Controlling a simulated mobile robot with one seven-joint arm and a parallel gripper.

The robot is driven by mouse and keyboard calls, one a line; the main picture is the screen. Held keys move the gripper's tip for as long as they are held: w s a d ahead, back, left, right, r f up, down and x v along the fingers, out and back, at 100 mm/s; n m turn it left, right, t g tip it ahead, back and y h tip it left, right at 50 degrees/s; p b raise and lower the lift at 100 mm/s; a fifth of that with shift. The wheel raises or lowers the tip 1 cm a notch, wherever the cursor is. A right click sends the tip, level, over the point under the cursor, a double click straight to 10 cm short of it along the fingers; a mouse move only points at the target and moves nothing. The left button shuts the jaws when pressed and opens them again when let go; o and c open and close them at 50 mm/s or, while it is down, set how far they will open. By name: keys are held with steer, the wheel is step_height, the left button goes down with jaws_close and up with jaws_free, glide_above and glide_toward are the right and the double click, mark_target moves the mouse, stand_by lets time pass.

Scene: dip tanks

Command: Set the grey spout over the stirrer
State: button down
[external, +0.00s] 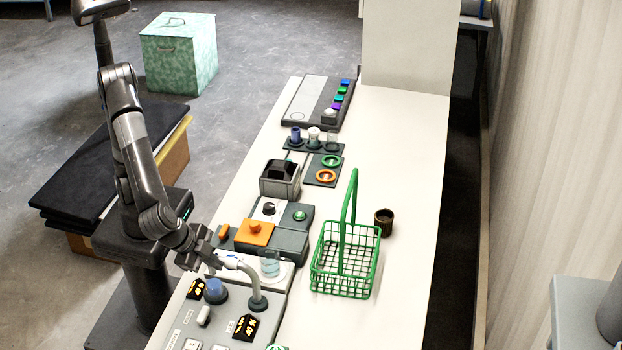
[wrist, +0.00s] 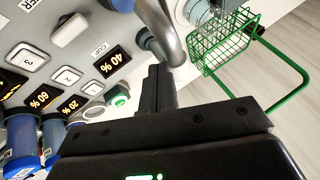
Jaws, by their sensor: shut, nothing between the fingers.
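The grey spout (external: 248,277) is a curved pipe rising from a round grey base on the control panel. Its free end points left, towards my gripper (external: 217,264). In the wrist view the spout (wrist: 166,28) curves just beyond the fingertips of my gripper (wrist: 157,72). The fingers are shut and empty, close to the pipe; I cannot tell whether they touch it. A white flat unit, which seems to be the stirrer (external: 286,277), lies behind the spout with a clear beaker (external: 270,264) on it. My arm and the spout partly hide this unit.
An orange-topped block (external: 255,233) lies beyond the beaker.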

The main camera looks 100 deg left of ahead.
steer(key=a+m+t+h, duration=0.1)
steer(key=a+m+h, duration=0.1)
steer(key=a+m, duration=0.1)
steer(key=shift+s+a+m, duration=0.15)
steer(key=shift+a+m, duration=0.15)
steer(key=shift+m, duration=0.1)
steer(key=w+a+m+h, duration=0.2)
steer(key=w+a+m, duration=0.2)
steer(key=w+a, duration=0.2)
steer(key=shift+w+a+h, duration=0.35)
steer(key=shift+a+h, duration=0.05)
steer(key=shift+a, duration=0.8)
steer(key=s+a+r, duration=0.5)
steer(key=s+r, duration=0.2)
steer(key=r, duration=0.2)
steer(key=shift+s, duration=0.2)
stand_by(0.3)
